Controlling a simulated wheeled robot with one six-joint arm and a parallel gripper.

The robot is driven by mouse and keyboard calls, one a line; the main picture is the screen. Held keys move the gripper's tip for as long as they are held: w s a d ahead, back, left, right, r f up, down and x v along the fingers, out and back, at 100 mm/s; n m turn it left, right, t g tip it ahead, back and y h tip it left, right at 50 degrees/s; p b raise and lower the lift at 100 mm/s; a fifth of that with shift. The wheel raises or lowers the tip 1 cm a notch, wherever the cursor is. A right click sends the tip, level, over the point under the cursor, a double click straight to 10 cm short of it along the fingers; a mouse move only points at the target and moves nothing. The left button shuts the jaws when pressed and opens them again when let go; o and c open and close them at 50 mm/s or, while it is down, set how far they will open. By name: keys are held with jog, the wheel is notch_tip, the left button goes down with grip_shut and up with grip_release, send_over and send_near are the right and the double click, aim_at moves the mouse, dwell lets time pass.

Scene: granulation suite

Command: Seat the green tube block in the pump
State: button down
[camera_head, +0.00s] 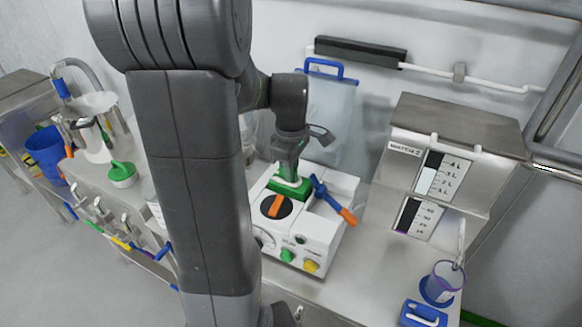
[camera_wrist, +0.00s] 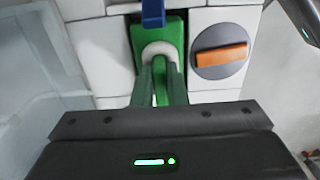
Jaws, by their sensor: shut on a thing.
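The green tube block (camera_head: 289,185) is at the top of the white pump (camera_head: 325,223), at its back left part. In the wrist view the block (camera_wrist: 174,32) lies within a gap in the white pump housing (camera_wrist: 98,50), with a pale tube arc (camera_wrist: 159,48) across it. My gripper (camera_head: 288,172) is shut on the block from above; its fingers (camera_wrist: 160,78) also show in the wrist view. Whether the block is fully down is hard to tell. The pump's blue lever with orange grip (camera_head: 333,200) stands tilted to the right of the block.
An orange-marked dark knob (camera_head: 276,207) is on the pump's top. A steel dispenser (camera_head: 445,155) stands to the right, with a purple-rimmed beaker (camera_head: 442,283) and a blue-handled item (camera_head: 423,314) below. A green-lidded container (camera_head: 122,174) stands left.

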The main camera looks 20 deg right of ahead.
jog(key=shift+f, duration=0.4)
jog(key=c, duration=1.4)
grip_release()
jog(key=shift+o, duration=0.2)
notch_tip(320, 180, up, 14)
jog(key=shift+f, duration=0.1)
